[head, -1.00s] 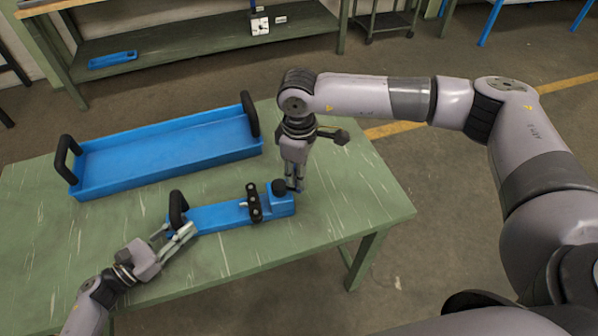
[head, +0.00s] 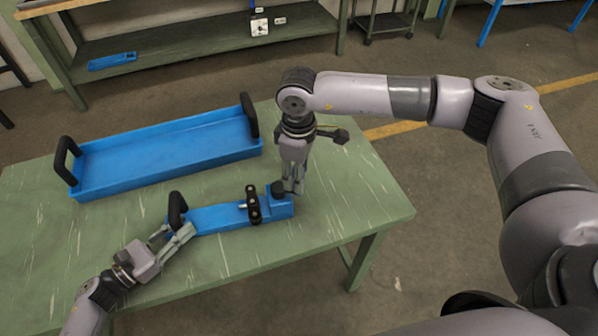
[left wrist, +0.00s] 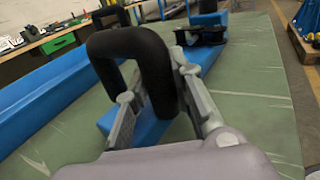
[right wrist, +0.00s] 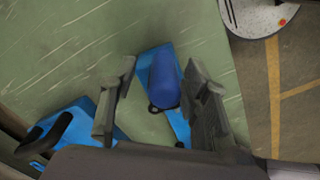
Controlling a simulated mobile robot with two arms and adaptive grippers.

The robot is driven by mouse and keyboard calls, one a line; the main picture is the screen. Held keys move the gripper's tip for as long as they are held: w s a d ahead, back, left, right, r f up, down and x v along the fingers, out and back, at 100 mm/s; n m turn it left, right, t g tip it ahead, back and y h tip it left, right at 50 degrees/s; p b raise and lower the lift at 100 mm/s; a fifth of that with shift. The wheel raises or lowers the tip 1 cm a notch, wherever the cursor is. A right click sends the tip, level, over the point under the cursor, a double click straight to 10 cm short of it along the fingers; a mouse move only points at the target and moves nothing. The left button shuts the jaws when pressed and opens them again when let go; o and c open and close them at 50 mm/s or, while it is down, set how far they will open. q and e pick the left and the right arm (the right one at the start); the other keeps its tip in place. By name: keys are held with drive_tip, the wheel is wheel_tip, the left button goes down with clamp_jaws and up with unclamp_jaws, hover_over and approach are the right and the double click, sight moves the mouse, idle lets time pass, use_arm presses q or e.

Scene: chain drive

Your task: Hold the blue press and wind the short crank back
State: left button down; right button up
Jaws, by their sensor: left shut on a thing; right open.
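The blue press (head: 215,217) lies on the green table, a long blue block with a black loop handle (head: 177,211) at its left end. Black crank parts (head: 253,204) stand across its middle. A dark upright knob (head: 277,189) stands near its right end. My left gripper (head: 175,232) is shut on the loop handle, which also shows between its fingers in the left wrist view (left wrist: 140,45). My right gripper (head: 293,186) points down beside the knob, fingers apart. In the right wrist view a dark blue cylinder (right wrist: 165,80) shows between the open fingers; I cannot tell whether they touch it.
A long blue tray (head: 165,155) with black end handles stands behind the press. The green table (head: 330,235) is clear in front and to the right. A shelf bench (head: 200,55) and a cart (head: 385,25) stand at the back.

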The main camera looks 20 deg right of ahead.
use_arm(q)
drive_tip(key=shift+s, duration=0.1)
use_arm(e)
wheel_tip(320, 180, up, 12)
drive_tip(key=shift+f, duration=0.25)
use_arm(q)
drive_tip(key=shift+d, duration=0.1)
drive_tip(key=c, duration=1.3)
unclamp_jaws()
